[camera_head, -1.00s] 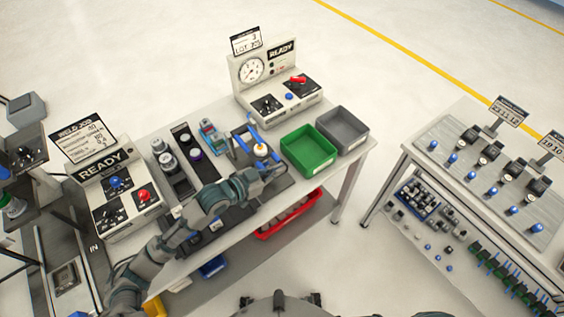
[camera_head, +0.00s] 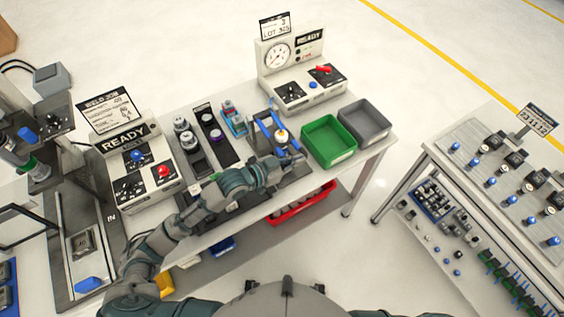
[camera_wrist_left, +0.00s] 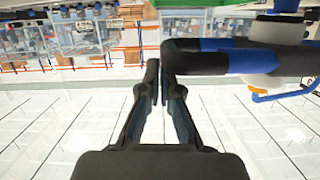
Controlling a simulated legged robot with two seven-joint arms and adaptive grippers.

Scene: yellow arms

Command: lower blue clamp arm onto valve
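The blue clamp arm (camera_head: 265,131) is on the dark fixture at the back middle of the workbench, beside the pale round valve (camera_head: 281,136) with an orange part. My left gripper (camera_head: 294,157) is at the front right of this fixture. In the left wrist view, my left gripper's fingers (camera_wrist_left: 159,82) are nearly together, with no object visible between them. A black bar with a blue band (camera_wrist_left: 215,62) runs right from beside the right fingertip; whether they touch is unclear. A white and orange part (camera_wrist_left: 262,82) is below the bar's far end. My right gripper is out of view.
A green bin (camera_head: 328,139) and a grey bin (camera_head: 364,123) stand right of the fixture. A gauge box (camera_head: 298,75) marked READY is behind it, and another READY panel (camera_head: 135,165) is at left. A second table (camera_head: 480,190) stands right, across a floor gap.

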